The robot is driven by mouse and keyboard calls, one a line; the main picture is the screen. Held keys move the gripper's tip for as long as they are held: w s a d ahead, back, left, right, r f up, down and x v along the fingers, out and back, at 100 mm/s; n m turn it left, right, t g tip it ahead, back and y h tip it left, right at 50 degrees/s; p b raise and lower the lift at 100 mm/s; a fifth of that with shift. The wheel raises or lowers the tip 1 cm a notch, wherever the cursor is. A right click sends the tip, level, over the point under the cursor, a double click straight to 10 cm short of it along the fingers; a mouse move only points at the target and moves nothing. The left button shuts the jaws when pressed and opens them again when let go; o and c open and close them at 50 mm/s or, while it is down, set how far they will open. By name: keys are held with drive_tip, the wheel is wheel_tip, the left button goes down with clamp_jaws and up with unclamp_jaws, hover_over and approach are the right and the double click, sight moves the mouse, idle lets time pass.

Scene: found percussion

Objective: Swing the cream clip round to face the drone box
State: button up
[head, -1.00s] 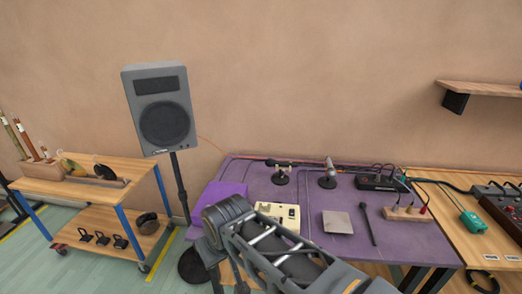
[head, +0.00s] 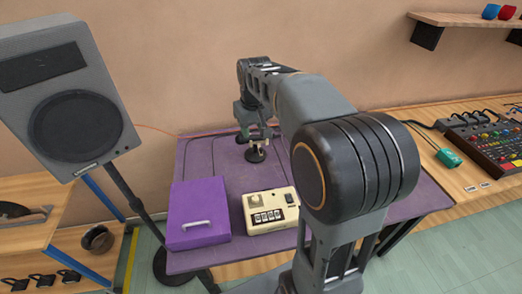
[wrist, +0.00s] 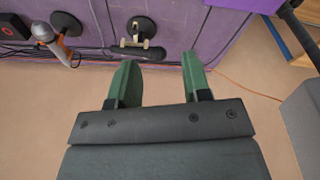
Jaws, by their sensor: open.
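The cream clip (head: 257,143) sits on a small stand with a round black base (head: 255,155), near the back edge of the purple table. The clip also shows in the wrist view (wrist: 135,42), near the top. My gripper (head: 255,132) is over the clip stand in the head view and partly covers it. In the wrist view my gripper (wrist: 160,58) is open and empty, its green fingers apart, with the clip just beyond the left fingertip. A cream box with buttons (head: 270,223), possibly the drone box, lies at the table's front; I cannot read a label.
A purple box with a handle (head: 198,212) lies left of the cream box. A grey speaker (head: 70,100) stands left of the table. My arm hides much of the table's right side.

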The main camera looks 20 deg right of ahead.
drive_tip(key=g+b, duration=0.1)
drive_tip(key=g, duration=0.1)
hover_over(261, 148)
wheel_tip(261, 148, down, 8)
drive_tip(key=shift+n, duration=0.3)
wheel_tip(261, 148, down, 13)
drive_tip(key=shift+r+p, duration=0.1)
drive_tip(key=shift+p, duration=0.25)
drive_tip(key=shift+f, duration=0.8)
drive_tip(key=shift+c, duration=0.2)
clamp_jaws()
